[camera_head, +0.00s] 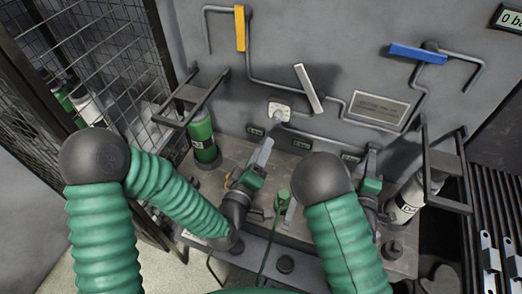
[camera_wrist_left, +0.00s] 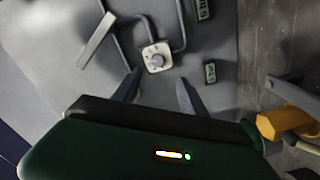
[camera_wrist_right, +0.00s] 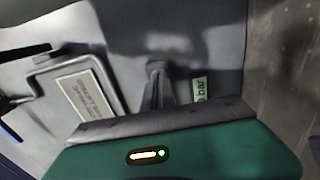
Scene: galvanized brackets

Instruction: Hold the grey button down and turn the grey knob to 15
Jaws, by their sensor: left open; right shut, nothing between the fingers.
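The grey knob (camera_head: 279,111) sits on a small white square plate on the grey wall panel. It also shows in the left wrist view (camera_wrist_left: 155,58), beyond and roughly between the fingertips. My left gripper (camera_head: 264,146) is open and empty, pointing at the panel below the knob, apart from it (camera_wrist_left: 158,90). My right gripper (camera_head: 373,150) is shut with nothing in it, close to the panel, right of and lower than the knob. Its closed fingers show in the right wrist view (camera_wrist_right: 157,82). I cannot make out the grey button; the right fingertips may hide it. The knob's setting is too small to read.
Pipes cross the panel, with a yellow handle (camera_head: 240,28), a white handle (camera_head: 308,89) and a blue handle (camera_head: 418,53). A nameplate (camera_head: 378,110) and small displays (camera_head: 302,143) are on the panel. A green cylinder (camera_head: 204,139) and a white cylinder (camera_head: 406,199) stand in side brackets. Mesh fencing (camera_head: 96,48) is at left.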

